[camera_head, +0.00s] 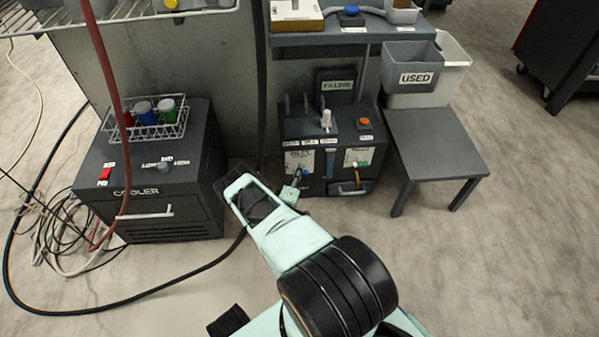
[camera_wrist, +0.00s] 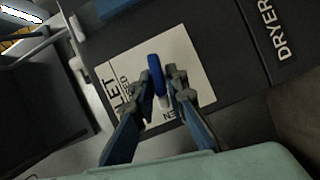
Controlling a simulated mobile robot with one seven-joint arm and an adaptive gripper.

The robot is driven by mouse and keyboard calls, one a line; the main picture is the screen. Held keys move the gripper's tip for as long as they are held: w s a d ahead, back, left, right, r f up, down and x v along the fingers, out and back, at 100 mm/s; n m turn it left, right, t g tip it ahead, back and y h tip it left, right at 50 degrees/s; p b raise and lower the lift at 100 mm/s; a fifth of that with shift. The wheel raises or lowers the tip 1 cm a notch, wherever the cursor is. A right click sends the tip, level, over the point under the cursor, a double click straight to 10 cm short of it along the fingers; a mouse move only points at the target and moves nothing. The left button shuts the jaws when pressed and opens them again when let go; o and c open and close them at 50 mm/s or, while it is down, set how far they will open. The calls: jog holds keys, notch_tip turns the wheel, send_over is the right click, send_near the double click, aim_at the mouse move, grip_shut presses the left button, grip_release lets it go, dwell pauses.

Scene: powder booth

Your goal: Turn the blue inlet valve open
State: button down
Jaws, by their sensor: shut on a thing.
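The blue inlet valve handle (camera_wrist: 156,68) shows in the wrist view as a narrow blue bar in front of a white label plate (camera_wrist: 188,60). The plate's lettering is partly covered; "LET" can be read along its left side. My gripper (camera_wrist: 165,80) is at the handle, with one dark fingertip on each side, shut on it. In the head view my gripper (camera_head: 300,178) reaches the lower left front of the dark cabinet (camera_head: 322,125). There the handle is too small and covered to make out its angle.
A cooler (camera_head: 150,195) stands to the left, with hoses and cables on the floor. A low table (camera_head: 437,142) stands to the right.

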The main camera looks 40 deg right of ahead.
jog(key=shift+w+n+h, duration=0.1)
jog(key=shift+n+h, duration=0.2)
jog(key=shift+n, duration=0.7)
jog(key=c, duration=2)
grip_release()
jog(key=shift+c, duration=0.2)
jog(key=v, duration=0.7)
jog(key=shift+s, duration=0.25)
jog(key=shift+a, duration=0.15)
